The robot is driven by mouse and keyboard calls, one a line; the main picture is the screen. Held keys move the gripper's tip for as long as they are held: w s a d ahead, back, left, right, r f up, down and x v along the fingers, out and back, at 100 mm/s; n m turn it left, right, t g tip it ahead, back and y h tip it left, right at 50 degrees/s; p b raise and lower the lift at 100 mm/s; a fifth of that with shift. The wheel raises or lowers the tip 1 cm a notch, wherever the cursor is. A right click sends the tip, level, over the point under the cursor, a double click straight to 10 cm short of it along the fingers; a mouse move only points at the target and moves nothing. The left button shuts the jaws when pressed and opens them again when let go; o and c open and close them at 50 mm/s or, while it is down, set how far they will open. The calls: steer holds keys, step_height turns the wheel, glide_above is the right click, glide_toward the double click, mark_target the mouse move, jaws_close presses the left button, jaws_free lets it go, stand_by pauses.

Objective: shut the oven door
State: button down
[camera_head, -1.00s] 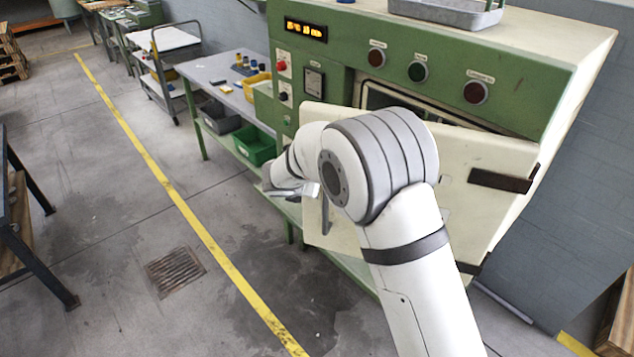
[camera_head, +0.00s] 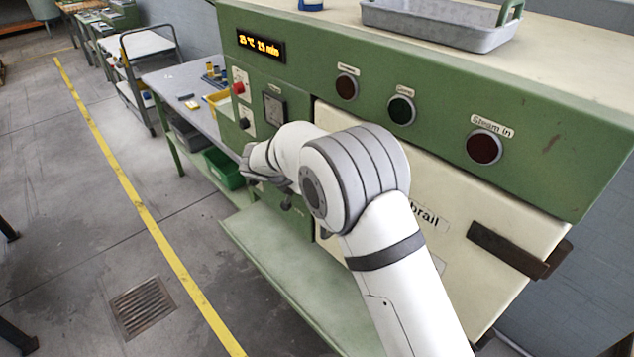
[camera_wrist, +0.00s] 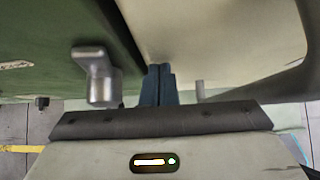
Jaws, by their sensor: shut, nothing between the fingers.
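The cream oven door (camera_head: 455,185) lies flat, or nearly flat, against the green oven front (camera_head: 300,45). I cannot tell if a thin gap remains at its left edge. The door also fills the upper right of the wrist view (camera_wrist: 220,35). My gripper (camera_wrist: 160,84) is shut and empty, its dark fingertips at the door's free edge beside the green frame. Contact is not clear. A grey metal latch (camera_wrist: 97,78) sits on the green frame left of the fingers. A small grey peg (camera_wrist: 200,91) shows on their right. In the head view my arm hides part of the door.
A grey tray (camera_head: 440,25) stands on the oven top. A green shelf (camera_head: 300,270) juts out below the door. A workbench (camera_head: 185,78) with a green bin (camera_head: 223,168) stands to the left. The floor beyond the yellow line is mostly clear.

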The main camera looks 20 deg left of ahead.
steer(key=shift+w+d+r, duration=0.25)
steer(key=shift+w+d, duration=0.05)
steer(key=shift+w, duration=0.25)
steer(key=shift+r, duration=0.1)
steer(key=s+a+r+b, duration=0.1)
steer(key=s+a+r, duration=0.1)
steer(key=s, duration=0.3)
steer(key=s+a+r+b, duration=0.2)
steer(key=s+a+r, duration=0.1)
steer(key=s+r, duration=0.1)
steer(key=shift+s+a+r, duration=0.15)
steer(key=shift+s+a, duration=0.15)
steer(key=shift+s, duration=0.6)
